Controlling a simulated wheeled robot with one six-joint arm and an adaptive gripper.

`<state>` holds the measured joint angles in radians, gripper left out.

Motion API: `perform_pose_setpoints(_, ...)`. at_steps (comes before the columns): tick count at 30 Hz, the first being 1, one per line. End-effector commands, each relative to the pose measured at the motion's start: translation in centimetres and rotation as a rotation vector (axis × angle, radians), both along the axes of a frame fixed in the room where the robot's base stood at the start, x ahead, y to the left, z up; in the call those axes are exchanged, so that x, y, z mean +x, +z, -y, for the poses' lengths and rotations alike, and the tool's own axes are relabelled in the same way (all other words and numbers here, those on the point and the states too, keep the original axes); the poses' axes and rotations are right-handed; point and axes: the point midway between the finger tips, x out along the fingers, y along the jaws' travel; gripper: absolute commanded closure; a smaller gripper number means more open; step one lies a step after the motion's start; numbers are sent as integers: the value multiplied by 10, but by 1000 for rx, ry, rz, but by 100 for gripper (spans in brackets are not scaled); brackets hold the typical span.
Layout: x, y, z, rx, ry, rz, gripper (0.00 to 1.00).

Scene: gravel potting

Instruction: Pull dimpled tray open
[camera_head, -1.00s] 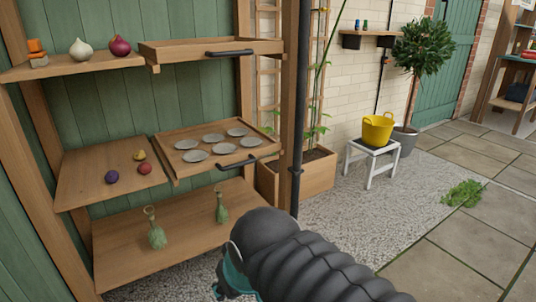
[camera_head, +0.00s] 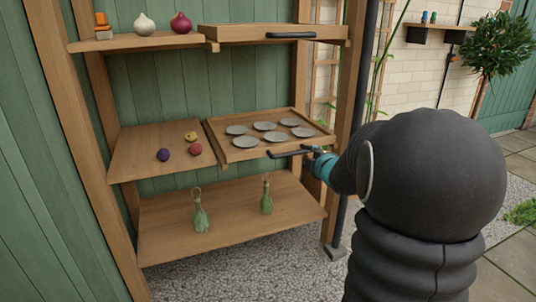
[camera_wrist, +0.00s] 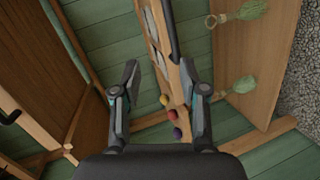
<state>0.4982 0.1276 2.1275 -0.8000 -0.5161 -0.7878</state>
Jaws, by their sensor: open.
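The dimpled tray (camera_head: 233,157) is a wooden pull-out tray on the middle shelf of the unit, with several round grey discs in it. Its black bar handle (camera_head: 288,154) is on the front edge. In the wrist view the tray front (camera_wrist: 157,40) runs steeply, with the handle (camera_wrist: 171,28) along it. My gripper (camera_head: 312,158) is at the handle's right end in the head view, its fingers partly hidden by my arm. In the wrist view my gripper (camera_wrist: 159,72) is open, fingers on either side of the handle's line. Contact cannot be told.
Another tray (camera_head: 230,34) with a black handle sits above. Onions (camera_head: 180,23) stand on the top shelf, and small balls (camera_head: 195,149) lie left of the dimpled tray. A dark post (camera_head: 355,120) stands close to my arm.

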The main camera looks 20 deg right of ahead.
Motion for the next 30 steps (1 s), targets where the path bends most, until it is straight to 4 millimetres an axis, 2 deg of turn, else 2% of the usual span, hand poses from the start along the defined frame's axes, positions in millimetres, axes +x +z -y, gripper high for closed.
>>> perform_pose_setpoints(1, 7, -14, 9, -35, 37, 9, 57)
perform_pose_setpoints(6, 20, -34, 21, -130, 152, 55, 57)
perform_pose_setpoints(14, 33, -42, 22, -163, 198, 75, 57)
perform_pose_setpoints(30, 125, -61, 18, -162, 196, 75, 57)
